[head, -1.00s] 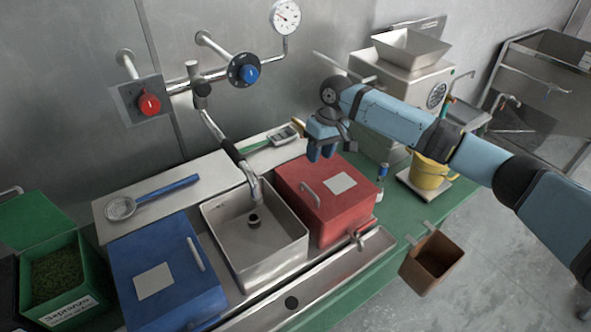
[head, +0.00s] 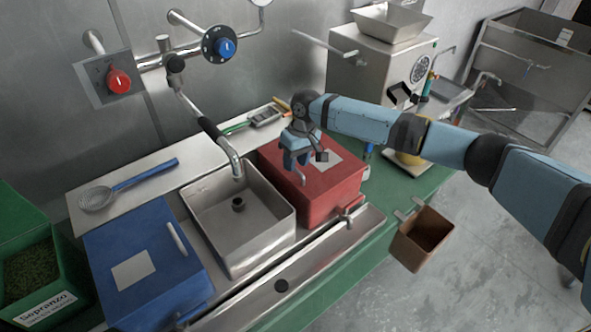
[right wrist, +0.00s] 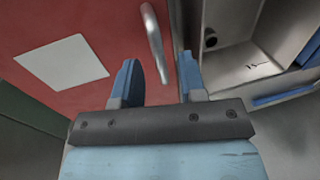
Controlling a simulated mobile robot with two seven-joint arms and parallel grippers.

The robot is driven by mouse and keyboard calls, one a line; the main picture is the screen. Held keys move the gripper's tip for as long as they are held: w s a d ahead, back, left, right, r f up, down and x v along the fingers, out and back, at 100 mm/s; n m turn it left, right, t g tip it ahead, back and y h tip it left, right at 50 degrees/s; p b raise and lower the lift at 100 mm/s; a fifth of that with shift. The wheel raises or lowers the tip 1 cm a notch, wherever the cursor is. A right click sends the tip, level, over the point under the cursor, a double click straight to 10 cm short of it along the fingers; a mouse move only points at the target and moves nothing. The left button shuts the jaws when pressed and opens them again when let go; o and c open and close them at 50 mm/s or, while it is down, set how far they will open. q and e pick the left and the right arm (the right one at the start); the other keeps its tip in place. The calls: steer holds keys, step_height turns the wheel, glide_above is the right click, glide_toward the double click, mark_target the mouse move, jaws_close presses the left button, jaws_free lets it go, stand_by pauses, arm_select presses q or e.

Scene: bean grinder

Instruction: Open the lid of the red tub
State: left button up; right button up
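The red tub (head: 335,196) stands right of the sink with its red lid (head: 340,172) shut. The lid has a pale square label (head: 322,163) and a metal handle (head: 301,177). My right gripper (head: 296,163) is over the lid's sink side, close to the handle. In the right wrist view the gripper (right wrist: 158,80) is open, and the handle (right wrist: 155,42) lies ahead, between the lines of its two fingers. Whether the fingertips reach around the handle I cannot tell. My left gripper is not in view.
The steel sink (head: 222,239) with its tap (head: 233,165) is just left of the tub. A blue tub (head: 148,274) stands further left. A brown bin (head: 421,239) hangs at the counter's front edge. A steel machine (head: 378,75) stands behind.

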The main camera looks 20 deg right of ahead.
steer(key=shift+a+f, duration=0.1)
steer(key=shift+f, duration=0.25)
jaws_close()
steer(key=shift+r, duration=0.15)
